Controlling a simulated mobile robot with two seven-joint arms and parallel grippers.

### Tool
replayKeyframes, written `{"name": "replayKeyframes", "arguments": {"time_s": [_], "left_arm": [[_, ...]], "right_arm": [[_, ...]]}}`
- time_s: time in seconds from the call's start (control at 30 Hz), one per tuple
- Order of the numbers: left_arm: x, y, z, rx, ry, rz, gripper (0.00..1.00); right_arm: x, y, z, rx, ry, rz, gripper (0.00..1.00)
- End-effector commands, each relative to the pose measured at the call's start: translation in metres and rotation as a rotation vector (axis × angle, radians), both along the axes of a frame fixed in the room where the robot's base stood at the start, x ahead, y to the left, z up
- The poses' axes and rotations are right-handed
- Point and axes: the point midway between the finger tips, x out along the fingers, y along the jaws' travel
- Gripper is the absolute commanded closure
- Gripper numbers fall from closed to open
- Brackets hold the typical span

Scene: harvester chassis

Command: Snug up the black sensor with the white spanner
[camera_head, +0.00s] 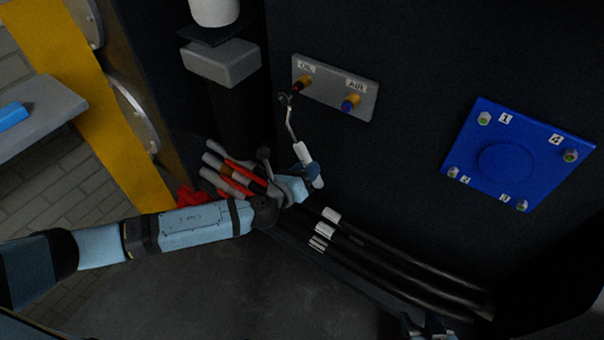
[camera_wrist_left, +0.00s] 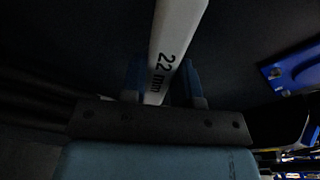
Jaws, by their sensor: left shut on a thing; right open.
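My left gripper (camera_head: 304,180) is shut on the white spanner (camera_head: 303,152), around its handle. The spanner's metal head (camera_head: 287,101) points up, just below and left of the OIL fitting (camera_head: 302,84), and looks apart from it. That fitting is dark with a reddish part; I cannot tell for sure that it is the black sensor. In the left wrist view the white handle (camera_wrist_left: 176,40), marked "22 mm", runs up between the fingers; its head is out of view. My right gripper (camera_head: 428,328) is open at the bottom edge, partly cut off.
A blue plate (camera_head: 540,150) with numbered bolts is at the right. Black hoses (camera_head: 400,270) run below; red and grey lines (camera_head: 230,172) lie behind my left arm.

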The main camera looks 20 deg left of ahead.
Motion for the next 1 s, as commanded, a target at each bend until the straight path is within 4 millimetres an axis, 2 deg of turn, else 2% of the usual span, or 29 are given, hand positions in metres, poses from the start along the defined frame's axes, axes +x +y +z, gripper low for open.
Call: {"name": "replayKeyframes", "arguments": {"time_s": [0.2, 1.0], "left_arm": [[0.026, -0.010, 0.001, -0.003, -0.001, 0.000, 1.00], [0.023, -0.009, 0.001, -0.001, 0.000, 0.001, 1.00]], "right_arm": [[0.002, -0.002, -0.001, 0.000, -0.002, -0.003, 0.48], [0.001, 0.001, 0.002, 0.002, 0.000, 0.001, 0.48]]}}
